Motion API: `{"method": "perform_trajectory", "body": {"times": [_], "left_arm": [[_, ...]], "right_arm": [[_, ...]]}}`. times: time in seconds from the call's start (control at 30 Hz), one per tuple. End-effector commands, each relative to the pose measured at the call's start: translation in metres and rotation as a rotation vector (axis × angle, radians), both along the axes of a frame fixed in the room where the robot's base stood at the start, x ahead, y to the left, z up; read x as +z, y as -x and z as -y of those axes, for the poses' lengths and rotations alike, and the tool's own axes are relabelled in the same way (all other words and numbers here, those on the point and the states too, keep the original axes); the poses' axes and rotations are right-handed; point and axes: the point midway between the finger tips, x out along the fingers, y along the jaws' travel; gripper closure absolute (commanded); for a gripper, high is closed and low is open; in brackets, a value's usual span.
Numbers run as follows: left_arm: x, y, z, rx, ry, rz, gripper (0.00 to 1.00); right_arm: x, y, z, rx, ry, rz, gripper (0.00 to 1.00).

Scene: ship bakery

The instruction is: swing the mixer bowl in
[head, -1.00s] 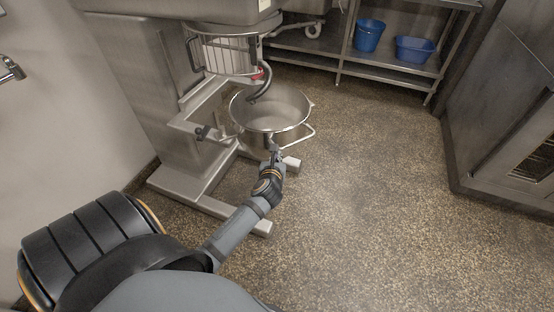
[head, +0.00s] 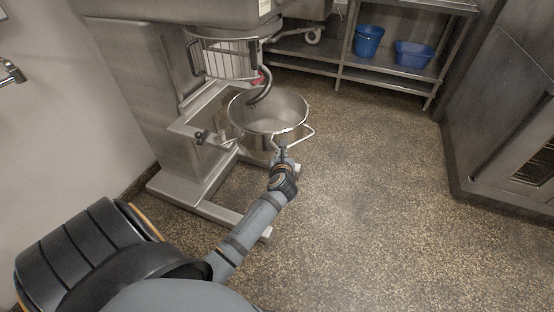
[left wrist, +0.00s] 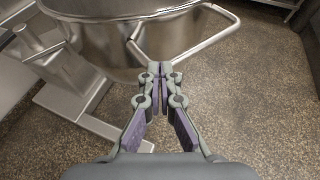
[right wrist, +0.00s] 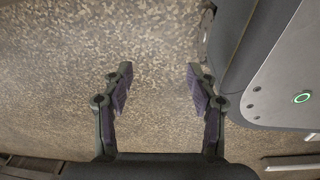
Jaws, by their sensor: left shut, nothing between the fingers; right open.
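The steel mixer bowl (head: 262,144) is held by the mixer (head: 150,95) and sticks out in front of its column. The curved hook (head: 262,92) reaches down at the bowl's back rim. A bent tube handle (head: 307,135) juts from the bowl's right side; it also shows in the left wrist view (left wrist: 212,38). My left gripper (head: 282,152) is shut and empty at the bowl's front wall, close to the handle. In the left wrist view its fingertips (left wrist: 160,68) overlap the bowl's lower edge; contact is unclear. My right gripper (right wrist: 159,75) is open and empty above the floor.
The mixer's feet (head: 215,205) spread along the floor below the bowl. A steel shelf (head: 390,75) with a blue bucket (head: 368,41) and a blue tub (head: 413,54) stands at the back. A steel oven (head: 500,130) stands at right. Speckled floor (head: 370,200) between is clear.

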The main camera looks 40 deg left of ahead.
Motion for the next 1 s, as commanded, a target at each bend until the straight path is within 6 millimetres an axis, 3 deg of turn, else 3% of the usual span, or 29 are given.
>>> {"method": "perform_trajectory", "body": {"times": [0.17, 0.6, 1.0], "left_arm": [[-0.001, -0.026, -0.004, 0.094, 0.001, 0.003, 1.0], [-0.002, -0.101, -0.038, 0.414, -0.001, 0.002, 1.0], [0.0, -0.128, -0.059, 0.427, 0.0, 0.0, 1.0]], "right_arm": [[-0.005, -0.003, 0.0, -0.001, -0.001, -0.003, 0.42], [0.001, -0.07, -0.003, 0.001, -0.001, 0.027, 0.42], [0.014, -0.092, -0.006, 0.001, -0.004, 0.033, 0.42]]}}
